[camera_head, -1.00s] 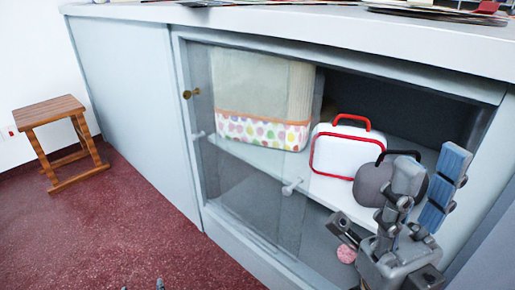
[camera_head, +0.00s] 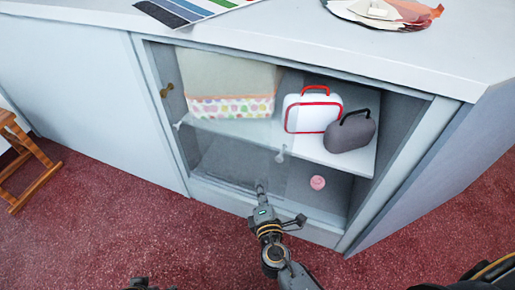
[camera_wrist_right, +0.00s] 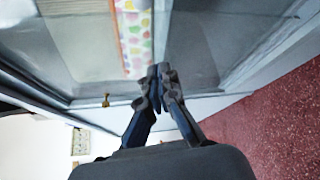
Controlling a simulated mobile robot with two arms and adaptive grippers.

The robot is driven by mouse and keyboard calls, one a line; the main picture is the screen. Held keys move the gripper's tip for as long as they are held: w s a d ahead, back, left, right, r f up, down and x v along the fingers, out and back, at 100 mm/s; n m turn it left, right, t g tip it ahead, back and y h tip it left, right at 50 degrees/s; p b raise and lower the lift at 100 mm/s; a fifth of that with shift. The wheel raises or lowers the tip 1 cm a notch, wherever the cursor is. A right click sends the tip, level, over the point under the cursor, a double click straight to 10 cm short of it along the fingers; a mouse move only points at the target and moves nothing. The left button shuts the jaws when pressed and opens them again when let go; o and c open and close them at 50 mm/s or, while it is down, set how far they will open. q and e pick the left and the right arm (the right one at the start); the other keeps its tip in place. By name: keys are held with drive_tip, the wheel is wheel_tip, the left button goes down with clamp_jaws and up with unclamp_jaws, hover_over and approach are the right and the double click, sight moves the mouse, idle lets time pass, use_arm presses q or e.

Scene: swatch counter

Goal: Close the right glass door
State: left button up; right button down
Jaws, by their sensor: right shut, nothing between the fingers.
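The cabinet has clear glass doors covering the left part of its opening. The right glass door (camera_head: 270,180) appears slid left, with a small knob (camera_head: 281,153) on it; the right part of the opening is uncovered. Where the panes overlap is hard to tell. My right gripper (camera_head: 261,187) is shut and empty, in front of the lower glass, below the knob. In the right wrist view its fingertips (camera_wrist_right: 161,76) are together before the glass; contact cannot be told. A dark piece at the bottom edge may be my left gripper (camera_head: 139,284); its jaws are unclear.
Inside are a dotted fabric basket (camera_head: 232,106), a white case with red trim (camera_head: 312,114), a grey case (camera_head: 349,134) and a pink round item (camera_head: 318,183). The countertop (camera_head: 300,35) holds swatches. A wooden stool (camera_head: 32,155) stands left. The red floor is clear in front.

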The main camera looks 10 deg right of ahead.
use_arm(q)
drive_tip(key=v, duration=0.5)
use_arm(e)
drive_tip(key=w+d+f+h, duration=0.1)
drive_tip(key=w+d+f, duration=0.1)
drive_tip(key=w, duration=0.7)
use_arm(q)
wheel_tip(320, 180, down, 7)
drive_tip(key=p, duration=0.1)
drive_tip(key=shift+w+d+r+m+g, duration=0.25)
drive_tip(key=shift+m+g, duration=0.15)
use_arm(e)
drive_tip(key=shift+n, duration=0.3)
drive_tip(key=shift+s+d+r, duration=0.3)
drive_tip(key=shift+d+r, duration=0.05)
drive_tip(key=shift+d, duration=0.25)
drive_tip(key=shift+s+d+r, duration=0.3)
drive_tip(key=shift+s+d, duration=0.05)
drive_tip(key=shift+d, duration=0.2)
drive_tip(key=shift+s+d+r, duration=0.3)
drive_tip(key=shift+d+r, duration=0.05)
drive_tip(key=shift+d, duration=0.25)
